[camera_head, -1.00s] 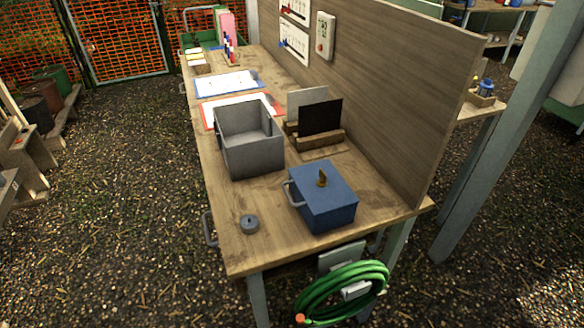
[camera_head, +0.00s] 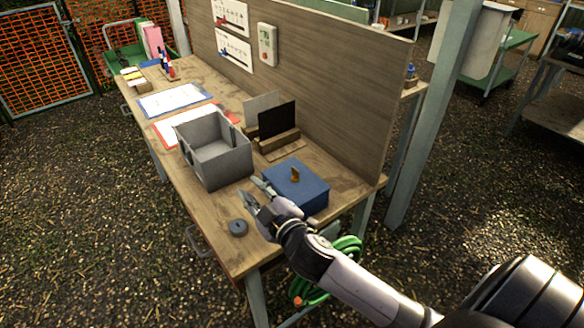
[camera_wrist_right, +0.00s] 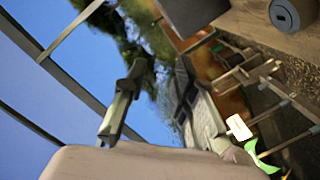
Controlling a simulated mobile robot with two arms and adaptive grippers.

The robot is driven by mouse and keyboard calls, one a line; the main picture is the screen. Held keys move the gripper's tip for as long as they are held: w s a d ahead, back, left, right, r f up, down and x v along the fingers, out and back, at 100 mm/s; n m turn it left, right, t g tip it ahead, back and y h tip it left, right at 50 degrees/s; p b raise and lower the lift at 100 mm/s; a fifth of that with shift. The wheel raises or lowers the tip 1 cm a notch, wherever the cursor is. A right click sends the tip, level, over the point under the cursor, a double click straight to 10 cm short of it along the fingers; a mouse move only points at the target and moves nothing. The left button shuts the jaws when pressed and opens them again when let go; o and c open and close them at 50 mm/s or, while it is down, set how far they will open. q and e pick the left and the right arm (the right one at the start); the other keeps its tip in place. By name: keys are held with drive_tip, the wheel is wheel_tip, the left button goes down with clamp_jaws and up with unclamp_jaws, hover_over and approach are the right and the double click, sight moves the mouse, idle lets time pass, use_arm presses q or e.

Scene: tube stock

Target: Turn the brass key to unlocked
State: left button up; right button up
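The brass key (camera_head: 295,175) stands upright on the lid of the blue box (camera_head: 309,196), near the bench's right front end. My right gripper (camera_head: 250,188) is open and empty at the left side of the blue box, over the bench and apart from the key. Its arm comes in from the lower right and covers the box's front. In the right wrist view the two fingers (camera_wrist_right: 160,95) are spread with nothing between them. Neither the key nor the blue box can be made out there. My left gripper is not in view.
An open grey box (camera_head: 222,169) stands left of the blue box on the wooden bench (camera_head: 205,212). A grey round lidded piece (camera_head: 238,227) lies in front; it also shows in the right wrist view (camera_wrist_right: 286,15). A wooden back panel (camera_head: 320,90) rises behind.

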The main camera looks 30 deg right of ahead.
drive_tip(key=a+r+n+g+y, duration=0.2)
drive_tip(key=a+r+n+y, duration=0.5)
drive_tip(key=n, duration=0.4)
drive_tip(key=a+r+n+g+y, duration=0.3)
drive_tip(key=a+r+n+y, duration=0.2)
drive_tip(key=r+n+y, duration=0.5)
drive_tip(key=n+g+h+p, duration=0.1)
drive_tip(key=n+g+h, duration=0.6)
drive_tip(key=h, duration=1)
approach(296, 170)
drive_tip(key=p+x, duration=0.5)
drive_tip(key=x, duration=0.4)
drive_tip(key=shift+w+f, duration=0.15)
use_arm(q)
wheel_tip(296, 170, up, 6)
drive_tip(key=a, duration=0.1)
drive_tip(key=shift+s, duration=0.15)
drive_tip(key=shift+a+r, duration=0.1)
use_arm(e)
clamp_jaws()
